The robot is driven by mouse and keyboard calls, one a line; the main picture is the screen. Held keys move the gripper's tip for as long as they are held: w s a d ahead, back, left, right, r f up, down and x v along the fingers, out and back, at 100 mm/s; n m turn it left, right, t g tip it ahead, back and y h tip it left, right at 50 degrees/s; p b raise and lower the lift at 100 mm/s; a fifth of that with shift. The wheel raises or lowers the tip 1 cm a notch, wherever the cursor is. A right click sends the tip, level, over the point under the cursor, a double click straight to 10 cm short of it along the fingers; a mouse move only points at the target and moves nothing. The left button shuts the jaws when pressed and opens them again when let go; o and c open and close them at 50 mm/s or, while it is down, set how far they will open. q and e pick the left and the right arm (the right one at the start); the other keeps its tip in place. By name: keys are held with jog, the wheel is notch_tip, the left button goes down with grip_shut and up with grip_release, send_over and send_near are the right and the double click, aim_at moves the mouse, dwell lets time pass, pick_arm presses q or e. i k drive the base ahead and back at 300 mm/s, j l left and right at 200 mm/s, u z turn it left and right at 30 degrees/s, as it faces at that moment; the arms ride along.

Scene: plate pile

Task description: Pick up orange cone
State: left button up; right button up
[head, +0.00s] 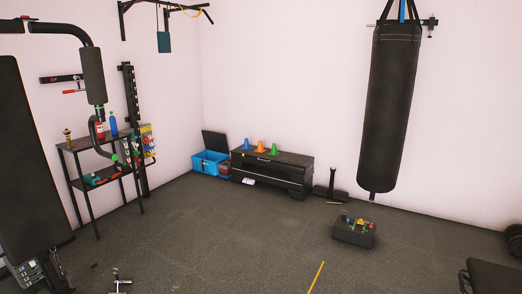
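A small orange cone (261,147) stands upright on top of a low dark cabinet (284,161) against the back wall. A blue cone (246,144) stands to its left and a green cone (274,149) to its right on the same top. The three cones stand in a row, close together. The cabinet is far off across the floor. Neither of my grippers shows in the head view.
A blue crate (207,164) is left of the cabinet. A black shelf (112,172) stands at the left wall. A punching bag (389,108) hangs at the right. A dark box (354,233) with small items and a yellow stick (316,277) lie on the floor. The central floor is clear.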

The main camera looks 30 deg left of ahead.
aim_at(260, 148)
jog(key=i+j+u, duration=0.45)
jog(key=i, duration=0.4)
jog(key=i+u, duration=0.4)
jog(key=i, duration=2.9)
